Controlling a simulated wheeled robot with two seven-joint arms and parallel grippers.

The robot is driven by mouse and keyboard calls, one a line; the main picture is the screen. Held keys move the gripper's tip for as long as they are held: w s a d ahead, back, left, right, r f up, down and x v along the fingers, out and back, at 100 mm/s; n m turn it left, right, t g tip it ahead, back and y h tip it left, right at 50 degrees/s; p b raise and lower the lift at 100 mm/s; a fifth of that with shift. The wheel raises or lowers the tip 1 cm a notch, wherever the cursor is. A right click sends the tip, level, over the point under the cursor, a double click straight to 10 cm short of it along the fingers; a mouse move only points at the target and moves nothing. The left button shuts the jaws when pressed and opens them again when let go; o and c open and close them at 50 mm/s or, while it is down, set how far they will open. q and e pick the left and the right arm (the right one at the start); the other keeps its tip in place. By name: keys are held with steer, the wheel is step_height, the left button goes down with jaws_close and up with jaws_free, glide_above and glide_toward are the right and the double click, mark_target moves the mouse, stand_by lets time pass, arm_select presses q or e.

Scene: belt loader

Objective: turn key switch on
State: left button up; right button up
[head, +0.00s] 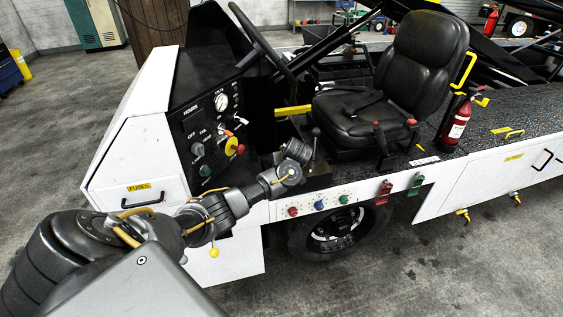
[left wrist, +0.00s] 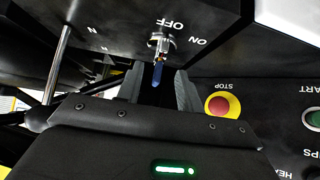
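In the left wrist view, the key switch (left wrist: 161,41) sits on a dark panel between upside-down OFF and ON labels. A key with a blue end (left wrist: 157,74) sticks out of it towards my left gripper (left wrist: 159,76). The two dark fingers are apart, one on each side of the blue end, with gaps visible; I see no grip on it. In the head view my left arm reaches to the steering column area, but its fingertips and the key cannot be made out. My right gripper is not in view.
A red STOP button (left wrist: 222,105) on yellow and a green START button (left wrist: 314,118) are close right of the fingers. A metal rod (left wrist: 58,62) is at left. In the head view, the dash panel (head: 213,130), steering wheel (head: 262,38) and black seat (head: 350,115) surround the arm.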

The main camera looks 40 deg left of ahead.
arm_select(q)
steer(key=shift+x, duration=2.4)
jaws_close()
